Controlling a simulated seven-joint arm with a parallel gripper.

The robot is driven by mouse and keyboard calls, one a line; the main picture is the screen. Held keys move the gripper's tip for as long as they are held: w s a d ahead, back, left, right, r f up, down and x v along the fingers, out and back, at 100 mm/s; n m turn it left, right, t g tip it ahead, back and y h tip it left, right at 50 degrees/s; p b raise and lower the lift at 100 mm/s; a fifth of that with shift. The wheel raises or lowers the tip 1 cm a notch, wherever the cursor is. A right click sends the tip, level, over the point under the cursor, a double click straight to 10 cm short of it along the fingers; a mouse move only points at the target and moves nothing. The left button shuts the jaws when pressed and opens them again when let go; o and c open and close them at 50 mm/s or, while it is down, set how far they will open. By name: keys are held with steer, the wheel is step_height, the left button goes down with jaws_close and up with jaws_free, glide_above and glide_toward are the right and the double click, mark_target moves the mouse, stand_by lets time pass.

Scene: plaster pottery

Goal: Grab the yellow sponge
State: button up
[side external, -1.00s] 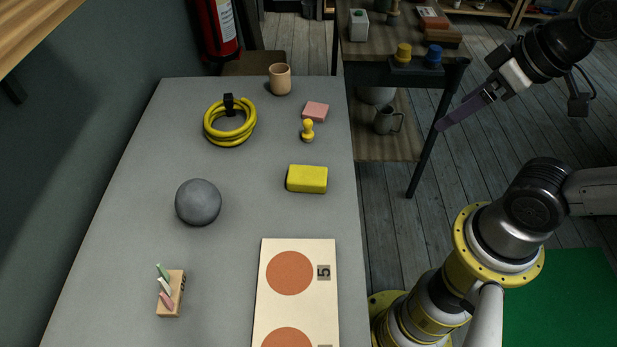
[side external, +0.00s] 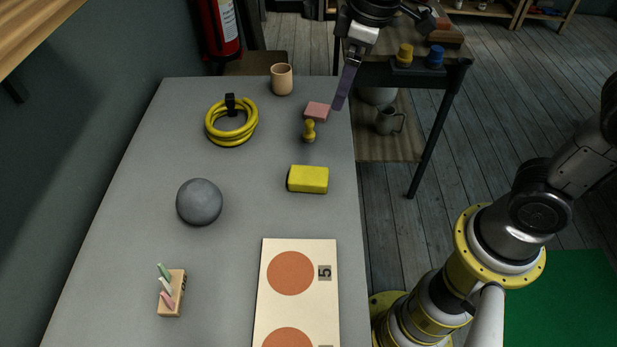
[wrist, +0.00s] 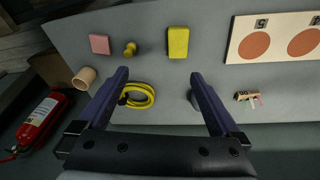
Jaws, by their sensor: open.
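The yellow sponge (side external: 308,179) is a rounded block lying flat on the grey table, right of the middle and near the table's right edge. It also shows in the wrist view (wrist: 178,42), beyond and between my fingertips. My gripper (side external: 339,104) is above the table's far right edge, beyond the sponge and apart from it. In the wrist view the two dark fingers of my gripper (wrist: 159,75) are spread wide with nothing held between them.
A yellow stamp-like knob (side external: 309,131) and a pink block (side external: 317,111) lie beyond the sponge. A coiled yellow hose (side external: 232,137), grey ball (side external: 199,202), tan cup (side external: 281,79), chalk holder (side external: 172,292) and board with orange circles (side external: 296,305) share the table. Table around the sponge is clear.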

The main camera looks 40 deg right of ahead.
steer(key=w+a+f+n+g, duration=0.1)
steer(key=w+a+f+g, duration=0.15)
steer(key=a+f, duration=0.4)
glide_above(308, 174)
steer(key=shift+n+h, duration=0.3)
steer(key=shift+n, duration=0.1)
steer(key=f, duration=1.1)
steer(key=shift+s, duration=0.3)
steer(key=shift+w+f, duration=0.15)
steer(key=shift+f, duration=1.3)
steer(key=shift+w+f, duration=0.1)
steer(key=shift+f, duration=1.3)
steer(key=c, duration=1.3)
steer(key=shift+r, duration=0.1)
steer(key=shift+c, duration=0.2)
